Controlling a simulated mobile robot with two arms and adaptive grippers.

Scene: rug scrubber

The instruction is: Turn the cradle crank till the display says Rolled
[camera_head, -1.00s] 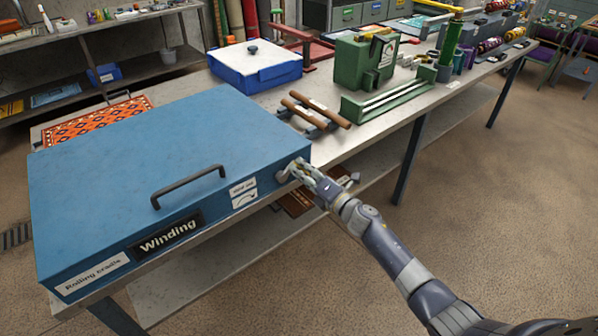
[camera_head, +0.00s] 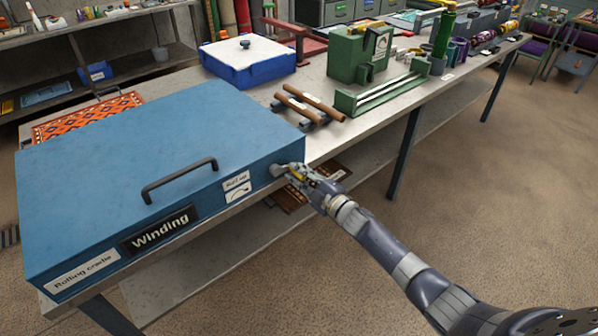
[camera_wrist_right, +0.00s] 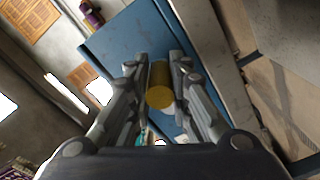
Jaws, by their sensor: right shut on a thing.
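The rolling cradle (camera_head: 120,150) is a large blue box with a black handle on its lid, on the near end of the bench. Its front display (camera_head: 160,229) reads "Winding". The crank (camera_head: 279,169) is at the right end of the box's front face, mostly hidden by my right gripper (camera_head: 298,174). In the right wrist view, my right gripper (camera_wrist_right: 158,80) has its fingers on both sides of a yellow, brass-like crank knob (camera_wrist_right: 159,88) and is shut on it. My left gripper is not in view.
An orange patterned rug (camera_head: 88,117) lies behind the cradle. Brown rollers (camera_head: 310,104), a blue-and-white box (camera_head: 247,62) and a green machine (camera_head: 360,54) stand further along the bench (camera_head: 395,101).

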